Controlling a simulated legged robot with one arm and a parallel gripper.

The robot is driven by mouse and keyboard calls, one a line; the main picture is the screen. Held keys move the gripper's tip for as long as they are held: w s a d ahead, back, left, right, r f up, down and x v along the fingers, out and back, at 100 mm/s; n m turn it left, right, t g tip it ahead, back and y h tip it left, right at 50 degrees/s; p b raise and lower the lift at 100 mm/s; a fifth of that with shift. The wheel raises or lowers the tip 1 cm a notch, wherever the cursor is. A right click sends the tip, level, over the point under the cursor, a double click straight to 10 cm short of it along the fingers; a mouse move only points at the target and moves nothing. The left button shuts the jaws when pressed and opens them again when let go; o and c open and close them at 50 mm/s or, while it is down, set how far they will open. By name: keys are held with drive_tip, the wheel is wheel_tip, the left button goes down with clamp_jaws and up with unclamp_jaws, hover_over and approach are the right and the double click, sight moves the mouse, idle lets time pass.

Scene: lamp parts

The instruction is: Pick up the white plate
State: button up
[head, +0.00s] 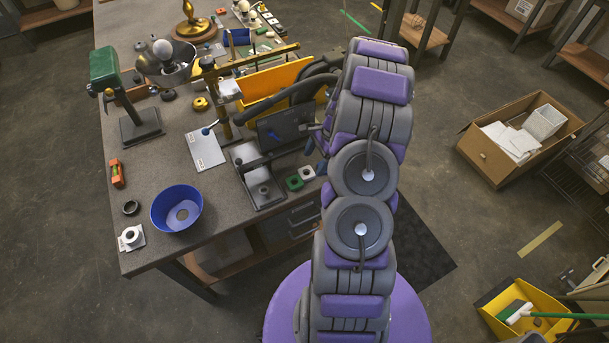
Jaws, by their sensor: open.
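A flat, pale plate (207,154) lies on the grey workbench (190,108), with a small blue part at its upper corner. A smaller white square piece with a round white fitting (131,238) lies at the bench's near left corner. I cannot tell for sure which is meant by the white plate. My gripper (313,142) is open above the right side of the bench, apart from both pieces and to their right. It is partly hidden by my purple and grey arm, and its fingertips are hard to make out.
A blue bowl (164,214), a green-headed stand (139,125), a black metal fixture (262,188) and an orange panel (270,84) crowd the bench. A green block (294,183) lies near its right edge. An open cardboard box (491,165) stands on the floor at right.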

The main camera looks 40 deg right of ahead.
sight(306, 175)
drive_tip(key=shift+d+f, duration=0.35)
drive_tip(key=shift+d, duration=0.05)
drive_tip(key=shift+w+d+f, duration=0.15)
drive_tip(key=shift+f, duration=0.15)
drive_tip(key=a+f, duration=0.1)
drive_tip(key=w+a+f+b, duration=0.1)
drive_tip(key=a+f, duration=0.1)
drive_tip(key=shift+a+f, duration=0.15)
drive_tip(key=shift+f, duration=0.1)
drive_tip(key=shift+a, duration=0.2)
drive_tip(key=shift+d, duration=0.55)
drive_tip(key=shift+c, duration=1)
drive_tip(key=shift+d+f, duration=0.15)
drive_tip(key=shift+d, duration=0.15)
drive_tip(key=c, duration=0.3)
drive_tip(key=shift+a, duration=0.35)
drive_tip(key=c, duration=0.6)
